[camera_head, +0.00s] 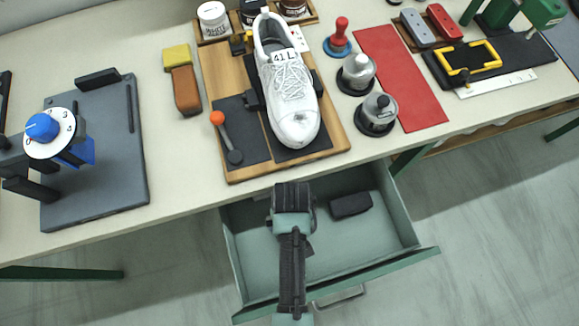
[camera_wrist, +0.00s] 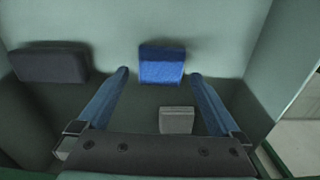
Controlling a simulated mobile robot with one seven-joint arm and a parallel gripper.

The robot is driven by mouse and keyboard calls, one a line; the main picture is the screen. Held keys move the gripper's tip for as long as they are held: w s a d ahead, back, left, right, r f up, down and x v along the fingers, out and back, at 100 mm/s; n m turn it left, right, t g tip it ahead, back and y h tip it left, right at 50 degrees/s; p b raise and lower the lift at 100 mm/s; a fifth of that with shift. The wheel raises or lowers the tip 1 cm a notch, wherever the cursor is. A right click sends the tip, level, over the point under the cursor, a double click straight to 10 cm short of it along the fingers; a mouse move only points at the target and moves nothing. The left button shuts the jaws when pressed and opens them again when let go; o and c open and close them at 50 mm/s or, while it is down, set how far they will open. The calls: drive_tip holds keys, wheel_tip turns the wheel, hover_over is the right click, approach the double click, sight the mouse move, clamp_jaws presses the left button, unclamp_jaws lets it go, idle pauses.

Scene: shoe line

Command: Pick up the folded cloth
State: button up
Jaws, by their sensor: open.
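The folded cloth (camera_wrist: 161,66) looks like a small blue pad lying in the open drawer in the wrist view. My gripper (camera_wrist: 160,74) is open and empty above the drawer floor. Its two fingertips lie on either side of the cloth in the picture, with a gap on each side. I cannot tell how far above the cloth they are. In the head view my arm's end reaches over the drawer and hides the cloth and the fingertips.
The open drawer (camera_head: 408,216) has raised walls around my gripper. A dark block (camera_head: 350,205) lies in it, also in the wrist view (camera_wrist: 48,65). A small grey block (camera_wrist: 176,120) lies near the cloth. The tabletop (camera_head: 175,135), holding a white shoe (camera_head: 285,85), overhangs the drawer's back.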

wheel_tip(320, 180, down, 5)
drive_tip(key=shift+w+a+r+b, duration=0.1)
drive_tip(key=shift+b, duration=0.25)
drive_tip(key=c, duration=1)
drive_tip(key=shift+c, duration=0.2)
wheel_tip(320, 180, up, 18)
drive_tip(key=p, duration=0.3)
